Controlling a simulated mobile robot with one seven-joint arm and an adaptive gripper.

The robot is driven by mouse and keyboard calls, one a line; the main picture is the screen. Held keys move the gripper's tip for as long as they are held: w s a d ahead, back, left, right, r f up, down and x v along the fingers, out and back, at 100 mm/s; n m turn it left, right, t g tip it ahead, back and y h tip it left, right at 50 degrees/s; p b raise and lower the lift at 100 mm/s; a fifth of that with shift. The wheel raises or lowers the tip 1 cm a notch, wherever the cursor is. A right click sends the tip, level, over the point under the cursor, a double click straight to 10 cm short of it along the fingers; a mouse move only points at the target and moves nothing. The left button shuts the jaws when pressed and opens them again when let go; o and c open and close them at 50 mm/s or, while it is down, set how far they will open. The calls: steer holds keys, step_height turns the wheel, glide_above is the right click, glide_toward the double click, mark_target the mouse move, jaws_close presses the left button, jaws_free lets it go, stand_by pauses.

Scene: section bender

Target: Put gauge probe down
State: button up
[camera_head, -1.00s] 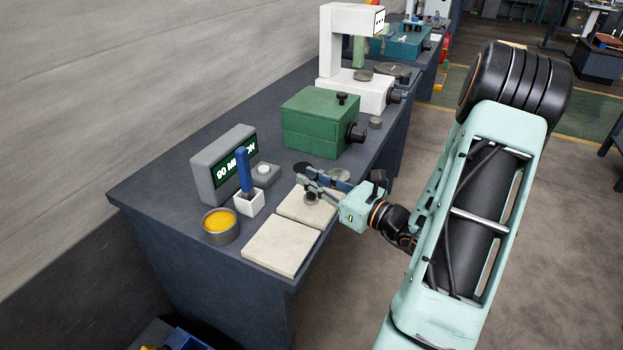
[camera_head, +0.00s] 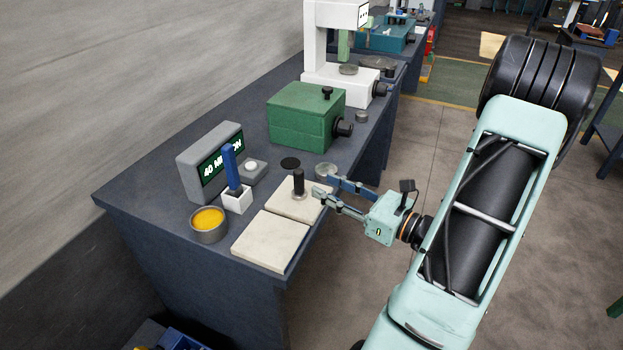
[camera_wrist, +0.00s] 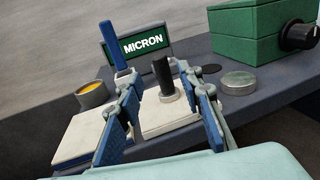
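The gauge probe, a black cylinder on a round metal foot (camera_head: 299,183), stands upright on the farther cream pad (camera_head: 283,203) near the bench's front edge. It also shows in the wrist view (camera_wrist: 163,76), beyond my fingers and roughly in line with the gap between them. My gripper (camera_head: 322,184) is open and empty, just to the right of the probe and apart from it. In the wrist view its two blue-padded fingers are spread wide.
A second cream pad (camera_head: 270,241) lies nearer. Left are a yellow-filled tin (camera_head: 208,223), a blue-handled tool in a white holder (camera_head: 237,201) and a grey display (camera_head: 192,168). A metal disc (camera_head: 326,170), black disc (camera_head: 290,163) and green box (camera_head: 297,120) lie beyond.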

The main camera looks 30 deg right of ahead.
steer(key=v, duration=0.2)
steer(key=shift+s+d, duration=0.15)
steer(key=shift+s, duration=0.25)
